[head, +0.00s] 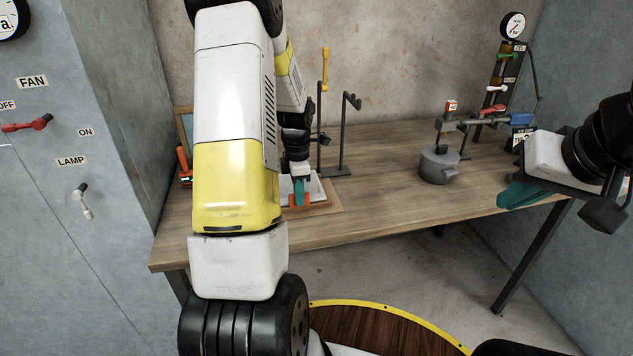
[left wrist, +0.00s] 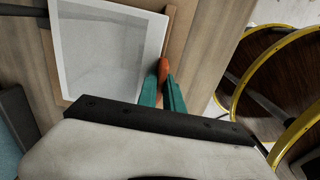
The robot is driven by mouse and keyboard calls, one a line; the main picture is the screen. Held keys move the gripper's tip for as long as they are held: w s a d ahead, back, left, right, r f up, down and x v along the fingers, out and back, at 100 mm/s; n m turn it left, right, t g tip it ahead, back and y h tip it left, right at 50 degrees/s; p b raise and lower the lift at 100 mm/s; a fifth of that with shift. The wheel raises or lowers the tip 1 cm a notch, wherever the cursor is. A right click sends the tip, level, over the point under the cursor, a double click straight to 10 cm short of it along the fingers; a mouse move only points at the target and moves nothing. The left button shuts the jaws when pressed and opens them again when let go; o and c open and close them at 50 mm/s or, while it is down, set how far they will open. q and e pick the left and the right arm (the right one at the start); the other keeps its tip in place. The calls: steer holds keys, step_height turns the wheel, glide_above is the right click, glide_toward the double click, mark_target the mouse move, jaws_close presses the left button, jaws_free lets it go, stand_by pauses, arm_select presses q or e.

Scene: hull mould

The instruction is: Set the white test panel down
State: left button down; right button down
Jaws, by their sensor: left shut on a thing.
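The white test panel (left wrist: 108,45) is a pale plate with a grey face in the left wrist view. Part of it shows in the head view (head: 316,190), low over a brown board (head: 333,203) on the bench. An orange grip piece (left wrist: 163,68) is at the panel's edge. My left gripper (left wrist: 164,84) has its teal fingers shut on this orange piece; it also shows in the head view (head: 299,193). Whether the panel touches the board is unclear. My right gripper (head: 515,193) is at the bench's right front, away from the panel; its finger gap is hidden.
The wooden bench (head: 395,150) has clear room in the middle. A dark stand (head: 343,135) with hooks rises behind the panel. A grey pot (head: 438,166) stands further right. A yellow-rimmed round wooden surface (head: 365,325) is below the bench's front edge.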

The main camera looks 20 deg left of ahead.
arm_select(q)
steer(key=c, duration=1.5)
jaws_free()
steer(key=shift+f, duration=0.1)
steer(key=s+d+r+m+t, duration=0.1)
steer(key=s+d+r+m, duration=0.15)
steer(key=r, duration=0.75)
steer(key=s+d+r+m+t, duration=0.15)
steer(key=r+m, duration=0.25)
steer(key=r, duration=0.5)
steer(key=s+d+r+m+t+h, duration=0.1)
steer(key=s+d+r+m+t, duration=0.1)
steer(key=s+d+m, duration=0.3)
steer(key=s+d+r+m+t+h, duration=0.1)
steer(key=s+d+r+m, duration=0.4)
steer(key=s+m, duration=0.7)
steer(key=shift+s+m+t, duration=0.3)
steer(key=shift+m+t, duration=0.05)
steer(key=shift+m, duration=0.4)
steer(key=shift+d, duration=0.1)
